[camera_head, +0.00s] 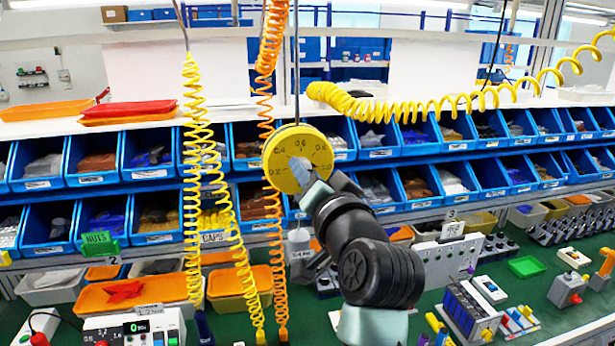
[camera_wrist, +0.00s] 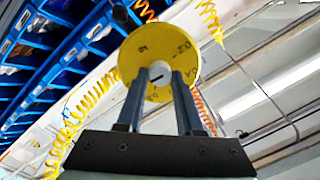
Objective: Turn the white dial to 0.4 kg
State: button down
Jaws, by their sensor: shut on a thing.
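A round yellow scale disc (camera_head: 297,143) hangs in front of the blue bins, with numbers around its rim, "0.6" near its top. My gripper (camera_head: 301,180) is at the lower middle of the disc in the head view and hides part of its face. In the wrist view the yellow disc (camera_wrist: 172,48) faces me, and the white dial (camera_wrist: 158,82) with a dark slot sits at its centre. The two fingers of my gripper (camera_wrist: 157,85) stand on either side of the dial, shut on it. The exact pointer reading is too small to tell.
Orange coiled hose (camera_head: 268,60) hangs behind the disc, and yellow coiled hose (camera_head: 205,190) hangs to its left. Rows of blue bins (camera_head: 100,160) fill the rack behind. The green bench (camera_head: 400,320) below holds many devices. A white cup-like weight (camera_head: 299,243) hangs below the disc.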

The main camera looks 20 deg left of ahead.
jog(key=n+h+b, duration=0.1)
jog(key=n+b, duration=0.7)
jog(key=n, duration=0.6)
jog(key=n+h+b, duration=0.1)
jog(key=n+b, duration=0.6)
jog(key=n, duration=0.6)
jog(key=shift+s+a+n+t+b, duration=0.15)
jog(key=shift+a+n+t+b, duration=0.05)
jog(key=shift+n+t+b, duration=0.2)
dwell(0.4)
jog(key=c, duration=0.5)
grip_release()
jog(key=shift+c, duration=0.2)
